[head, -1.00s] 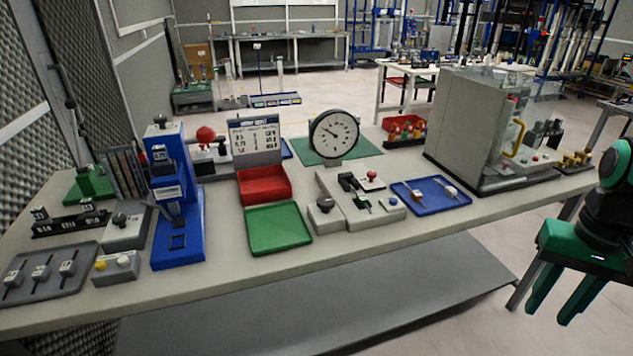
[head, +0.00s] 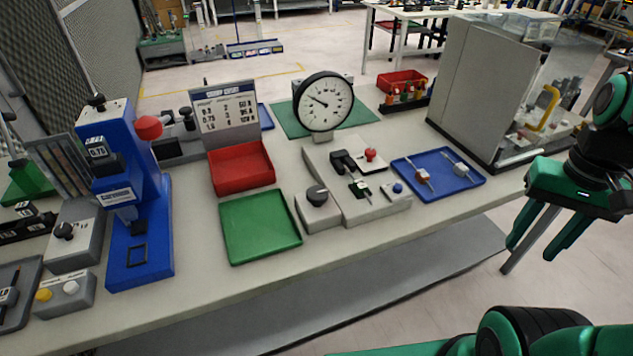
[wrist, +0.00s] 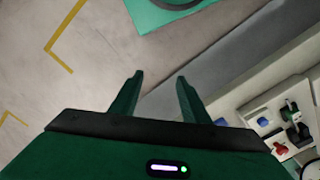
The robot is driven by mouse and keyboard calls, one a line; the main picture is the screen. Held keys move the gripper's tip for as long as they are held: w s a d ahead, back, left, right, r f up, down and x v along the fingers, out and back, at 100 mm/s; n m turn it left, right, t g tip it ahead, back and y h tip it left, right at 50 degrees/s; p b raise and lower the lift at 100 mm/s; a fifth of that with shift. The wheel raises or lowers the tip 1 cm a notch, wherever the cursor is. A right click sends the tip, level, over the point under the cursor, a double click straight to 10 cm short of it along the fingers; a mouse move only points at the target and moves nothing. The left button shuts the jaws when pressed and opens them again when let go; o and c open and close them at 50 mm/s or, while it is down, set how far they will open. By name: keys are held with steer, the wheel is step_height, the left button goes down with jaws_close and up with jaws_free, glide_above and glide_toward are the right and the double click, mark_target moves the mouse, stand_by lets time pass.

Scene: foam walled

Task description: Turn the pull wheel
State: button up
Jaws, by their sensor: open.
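A dark round knob on a grey block (head: 317,194) stands at the front of the bench, beside the green tray; it looks like the pull wheel, though no label on it is readable. It joins a grey fixture (head: 360,205) with a black clamp (head: 343,161) and a red knob (head: 370,155). A round dial gauge (head: 324,102) stands behind. My gripper (head: 533,249) is open and empty, off the bench's front edge at the right, well apart from the wheel. The wrist view shows its two fingers (wrist: 160,92) spread over the floor, with part of the fixture at lower right.
A green tray (head: 236,246) and red bin (head: 220,174) lie left of the wheel. A blue tray (head: 465,190) with small parts lies right of the fixture. A blue press (head: 152,225) stands at left, a large grey cabinet (head: 470,85) at right. Open floor lies before the bench.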

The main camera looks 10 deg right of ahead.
steer(key=shift+o, duration=0.9)
steer(key=w+a+r+n, duration=0.4)
steer(key=w+n, duration=0.1)
steer(key=w, duration=0.3)
steer(key=shift+a, duration=0.35)
steer(key=n, duration=1.4)
glide_toward(317, 192)
step_height(317, 192, down, 8)
steer(key=shift+s+d+f, duration=0.1)
steer(key=shift+f, duration=0.1)
steer(key=c, duration=1)
